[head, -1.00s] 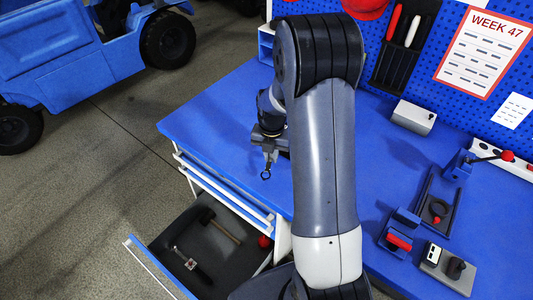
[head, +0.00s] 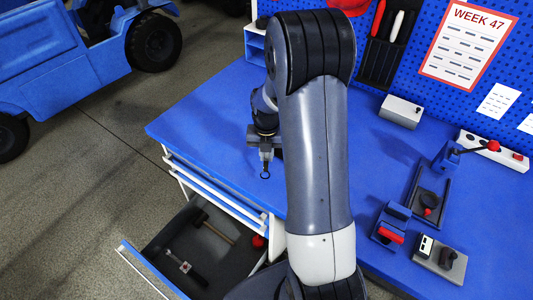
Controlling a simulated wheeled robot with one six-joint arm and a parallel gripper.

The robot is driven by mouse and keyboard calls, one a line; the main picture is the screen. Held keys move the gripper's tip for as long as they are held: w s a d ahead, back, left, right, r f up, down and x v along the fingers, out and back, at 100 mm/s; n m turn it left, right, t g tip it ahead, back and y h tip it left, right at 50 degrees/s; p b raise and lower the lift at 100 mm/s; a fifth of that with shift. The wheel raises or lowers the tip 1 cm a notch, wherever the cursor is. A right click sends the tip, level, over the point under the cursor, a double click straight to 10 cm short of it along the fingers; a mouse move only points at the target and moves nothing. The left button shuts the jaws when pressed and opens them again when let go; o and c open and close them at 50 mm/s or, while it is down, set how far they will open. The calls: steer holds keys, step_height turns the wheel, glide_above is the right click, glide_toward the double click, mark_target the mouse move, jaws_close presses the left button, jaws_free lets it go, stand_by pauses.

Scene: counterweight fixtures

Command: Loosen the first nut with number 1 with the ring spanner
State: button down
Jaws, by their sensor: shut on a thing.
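My gripper (head: 266,154) hangs over the left part of the blue workbench, pointing down, partly hidden by my own arm. It is shut on the ring spanner (head: 265,175), whose small dark ring shows below the jaws. The ring is apart from all fixtures. The fixtures stand at the right of the bench: a dark rail fixture (head: 416,207) with a round black part, a blue block with a red bar (head: 390,234), and a grey plate with a black knob (head: 458,267). I cannot make out a nut or the number 1.
The blue workbench (head: 215,125) has free room around my gripper. An open drawer (head: 165,240) below holds a hammer and other tools. A grey box (head: 400,112) and a red-balled lever (head: 492,146) stand toward the back. A blue pegboard wall (head: 440,95) closes the rear.

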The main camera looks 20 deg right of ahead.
steer(key=shift+r+p, duration=1.15)
steer(key=shift+r, duration=0.75)
steer(key=shift+r+p, duration=1.05)
steer(key=shift+r, duration=0.5)
steer(key=c, duration=2)
jaws_free()
jaws_close()
